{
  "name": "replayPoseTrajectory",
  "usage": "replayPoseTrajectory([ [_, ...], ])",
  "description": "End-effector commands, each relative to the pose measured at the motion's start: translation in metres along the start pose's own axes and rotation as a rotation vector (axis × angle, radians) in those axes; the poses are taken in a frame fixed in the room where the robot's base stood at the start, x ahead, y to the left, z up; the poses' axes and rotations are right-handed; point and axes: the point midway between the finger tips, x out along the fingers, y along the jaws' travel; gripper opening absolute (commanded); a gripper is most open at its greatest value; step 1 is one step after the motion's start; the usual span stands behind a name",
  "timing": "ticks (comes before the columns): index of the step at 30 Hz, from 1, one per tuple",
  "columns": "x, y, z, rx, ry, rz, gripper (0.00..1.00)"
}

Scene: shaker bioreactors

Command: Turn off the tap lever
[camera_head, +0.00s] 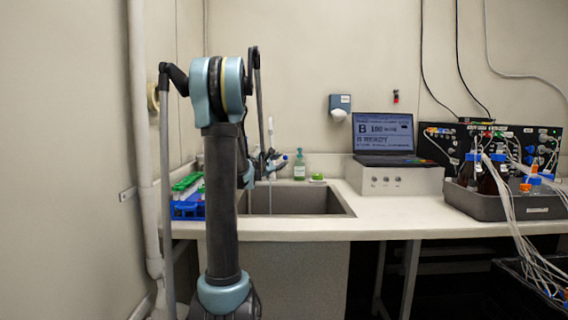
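The tap stands behind the sink (345,206) and is largely hidden by my arm and gripper. A slim pale upright piece (270,128) rises there and may be part of the tap; I cannot make out the lever clearly. A thin pale line, apparently running water (270,198), drops into the basin. My gripper (272,165) is a small dark shape at the tap, above the back of the sink. Its fingers are too small and overlapped to tell whether they are open or shut, or whether they touch the lever.
A green soap bottle (299,166) and a small green-and-white item (318,177) stand behind the sink. A blue rack of tubes (188,210) is at the left. A laptop (384,136) on a white box (394,180) and a grey tray (484,207) of bottles stand right.

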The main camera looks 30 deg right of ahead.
Motion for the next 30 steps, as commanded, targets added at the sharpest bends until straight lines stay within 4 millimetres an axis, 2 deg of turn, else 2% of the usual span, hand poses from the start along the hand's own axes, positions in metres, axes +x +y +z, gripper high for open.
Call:
replayPoseTrajectory([
  [3, 0.021, 0.0, 0.001, 0.0, -0.002, -0.002, 0.31],
  [9, 0.046, 0.0, 0.0, 0.0, -0.001, -0.001, 0.31],
  [15, 0.056, -0.001, 0.001, 0.0, -0.001, -0.001, 0.31],
  [23, 0.057, -0.001, 0.001, 0.0, -0.002, -0.001, 0.31],
  [27, 0.057, -0.001, 0.001, 0.0, -0.002, -0.002, 0.01],
  [30, 0.057, -0.001, 0.002, 0.0, -0.002, -0.002, 0.0],
])
